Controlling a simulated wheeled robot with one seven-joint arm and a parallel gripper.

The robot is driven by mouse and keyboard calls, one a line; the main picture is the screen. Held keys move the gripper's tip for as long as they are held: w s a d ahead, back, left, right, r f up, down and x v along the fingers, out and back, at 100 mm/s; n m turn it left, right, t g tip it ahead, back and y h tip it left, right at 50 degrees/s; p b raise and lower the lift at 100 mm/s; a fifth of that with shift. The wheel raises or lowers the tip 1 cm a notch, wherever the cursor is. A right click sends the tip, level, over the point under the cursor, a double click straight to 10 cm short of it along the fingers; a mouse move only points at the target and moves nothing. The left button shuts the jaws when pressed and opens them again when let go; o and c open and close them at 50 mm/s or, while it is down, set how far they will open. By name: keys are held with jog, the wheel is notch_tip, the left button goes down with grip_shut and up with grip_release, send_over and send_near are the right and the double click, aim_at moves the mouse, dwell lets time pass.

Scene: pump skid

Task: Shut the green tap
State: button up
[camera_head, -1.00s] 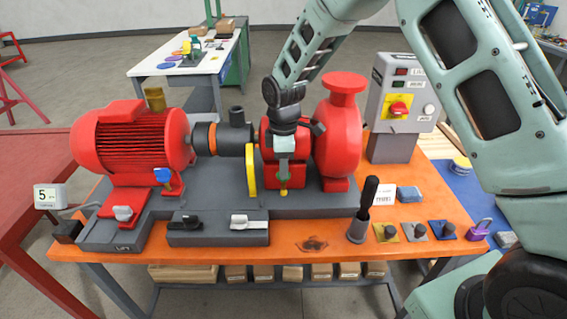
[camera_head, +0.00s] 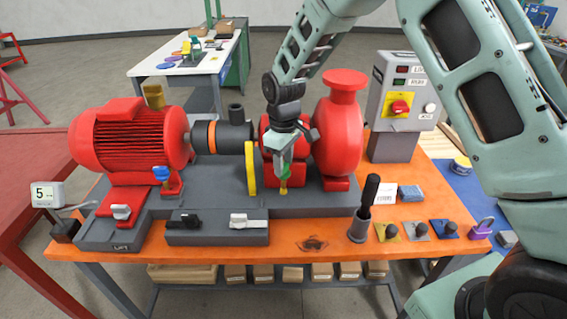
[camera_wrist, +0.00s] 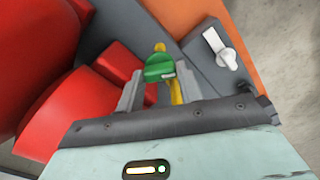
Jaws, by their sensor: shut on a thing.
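The green tap has a green handle (camera_wrist: 160,67) on a yellow brass body, which shows in the head view (camera_head: 283,187) at the front of the red pump. My gripper (camera_wrist: 159,82) points down over the tap. Its two grey fingers stand on either side of the green handle and are shut on it. In the wrist view the handle lies between the fingertips, roughly crosswise. In the head view my gripper (camera_head: 284,168) hides most of the handle.
A yellow disc-like guard (camera_head: 251,168) stands close left of my gripper. The red pump (camera_head: 338,135) is close at right and behind. A white lever switch (camera_wrist: 218,46) sits on a grey block. A black-handled tool (camera_head: 368,195) stands upright at front right.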

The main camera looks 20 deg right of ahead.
jog(key=m, duration=1.1)
jog(key=shift+r+m, duration=0.1)
jog(key=shift+m, duration=0.2)
dwell(0.4)
jog(key=o, duration=1)
notch_tip(320, 180, up, 17)
jog(key=b, duration=0.3)
jog(key=shift+r, duration=0.15)
